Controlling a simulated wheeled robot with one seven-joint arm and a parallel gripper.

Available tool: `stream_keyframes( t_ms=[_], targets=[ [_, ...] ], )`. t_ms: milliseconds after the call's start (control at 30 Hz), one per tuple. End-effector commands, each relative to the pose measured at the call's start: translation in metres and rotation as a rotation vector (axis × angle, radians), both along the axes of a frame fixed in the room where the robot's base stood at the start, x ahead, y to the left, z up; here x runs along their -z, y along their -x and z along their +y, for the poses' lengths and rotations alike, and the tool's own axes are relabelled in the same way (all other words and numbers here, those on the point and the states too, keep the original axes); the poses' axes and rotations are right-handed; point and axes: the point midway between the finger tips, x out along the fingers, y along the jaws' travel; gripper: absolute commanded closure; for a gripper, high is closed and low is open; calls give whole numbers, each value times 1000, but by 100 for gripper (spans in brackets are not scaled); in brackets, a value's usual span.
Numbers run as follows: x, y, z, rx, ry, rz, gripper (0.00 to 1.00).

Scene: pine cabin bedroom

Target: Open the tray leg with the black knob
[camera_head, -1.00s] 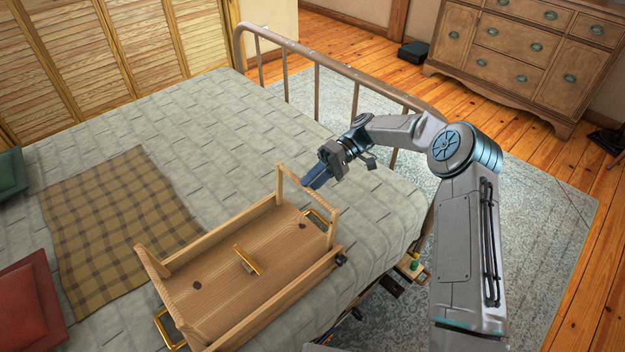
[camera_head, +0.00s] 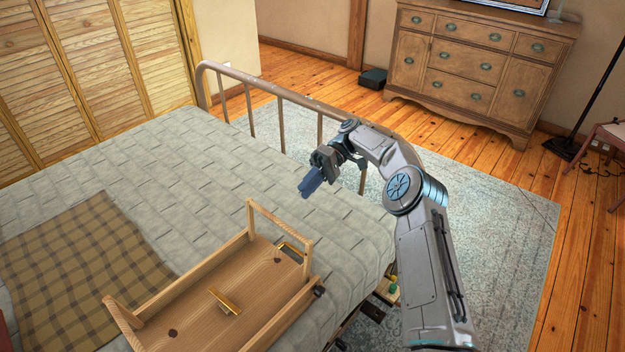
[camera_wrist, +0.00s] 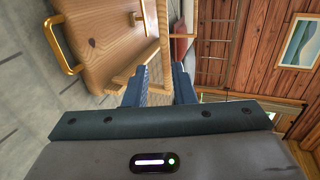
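The wooden tray (camera_head: 229,303) lies underside up on the bed. Its leg frame at the right end (camera_head: 281,224) stands up from the tray, with the black knob (camera_head: 319,291) near its base at the near right corner. The other leg frame (camera_head: 122,314), at the left end, is partly cut off, and its angle is hard to tell. My gripper (camera_head: 307,187) is above and right of the right leg frame, apart from it. In the wrist view its blue fingers (camera_wrist: 159,84) are spread with nothing held, and the leg frame (camera_wrist: 163,47) shows beyond them.
The metal bed footboard rail (camera_head: 290,97) runs behind my arm. A brown plaid cloth (camera_head: 75,265) lies on the bed left of the tray. A brass handle (camera_head: 291,249) sits at the tray's right end. The quilt (camera_head: 170,170) beyond the tray is clear.

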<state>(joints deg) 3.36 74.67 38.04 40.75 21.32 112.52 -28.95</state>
Motion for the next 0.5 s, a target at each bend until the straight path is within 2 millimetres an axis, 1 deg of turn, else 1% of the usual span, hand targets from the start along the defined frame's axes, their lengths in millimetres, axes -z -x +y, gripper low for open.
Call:
stream_keyframes(
  t_ms=[33,100,300,500],
  targets=[
    [-6,-3,-2,3,-3,0,77],
    [-7,-7,-5,4,-3,0,77],
    [-6,-12,-11,9,1,2,77],
    [-5,-12,-11,9,1,2,77]
  ],
)
